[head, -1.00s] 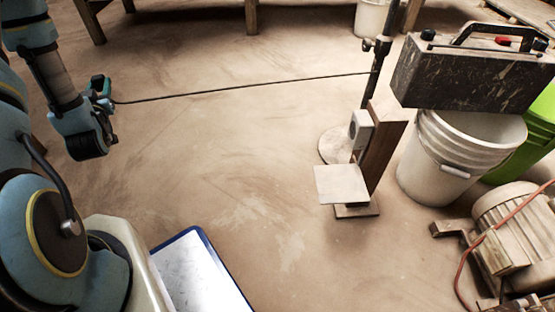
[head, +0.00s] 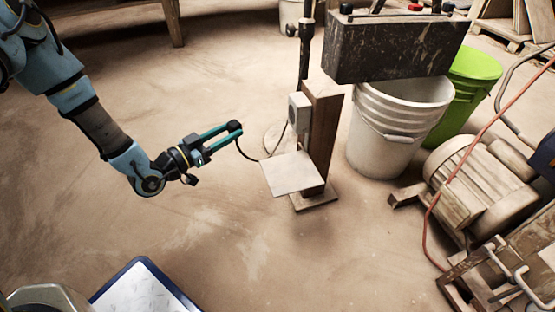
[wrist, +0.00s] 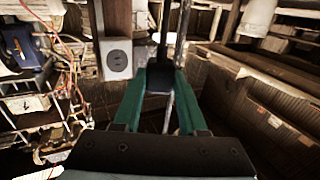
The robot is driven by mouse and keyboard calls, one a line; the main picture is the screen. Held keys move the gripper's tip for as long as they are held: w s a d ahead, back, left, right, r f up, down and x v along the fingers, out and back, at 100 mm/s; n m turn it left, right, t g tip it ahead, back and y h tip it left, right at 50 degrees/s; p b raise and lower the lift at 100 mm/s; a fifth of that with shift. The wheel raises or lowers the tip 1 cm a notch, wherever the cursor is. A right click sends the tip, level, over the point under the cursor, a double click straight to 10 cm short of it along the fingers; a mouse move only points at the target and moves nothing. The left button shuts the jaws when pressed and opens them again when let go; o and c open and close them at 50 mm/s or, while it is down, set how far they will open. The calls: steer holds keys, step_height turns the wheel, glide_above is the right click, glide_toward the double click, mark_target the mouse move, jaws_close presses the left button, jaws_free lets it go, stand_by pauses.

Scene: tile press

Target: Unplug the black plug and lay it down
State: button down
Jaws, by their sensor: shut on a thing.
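The black plug (head: 235,127) is between the fingertips of my gripper (head: 222,132), which is shut on it and holds it in the air. In the wrist view the plug (wrist: 158,80) sits between the green fingers. Its black cord (head: 250,157) hangs in a slack loop toward the post. The grey outlet box (head: 299,110) is fixed to a brown wooden post (head: 324,125), to the right of my gripper and apart from the plug. In the wrist view the outlet face (wrist: 117,60) shows bare slots. A pale square plate (head: 290,174) stands out low from the post.
A green bin (head: 468,95) and a dusty motor (head: 485,185) stand at the right. A blue-edged white panel (head: 140,290) lies at the bottom left. The floor left of the plate is clear.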

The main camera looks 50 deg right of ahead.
mark_target(278, 175)
steer(key=s+m+g+y, duration=0.1)
steer(key=s+g, duration=0.1)
steer(key=s, duration=0.3)
steer(key=s+d+f+m+g+y+b, duration=0.1)
steer(key=s+m+g, duration=0.1)
steer(key=s, duration=0.2)
steer(key=s+d+m+g+y, duration=0.1)
steer(key=s+m+g, duration=0.1)
steer(key=s, duration=0.3)
steer(key=shift+s+f+g+b, duration=0.2)
steer(key=shift+s+g+b, duration=0.15)
steer(key=shift+g, duration=0.25)
steer(key=shift+f+b, duration=1.95)
steer(key=shift+f, duration=0.5)
steer(key=shift+c, duration=1.9)
jaws_free()
steer(key=shift+r, duration=0.1)
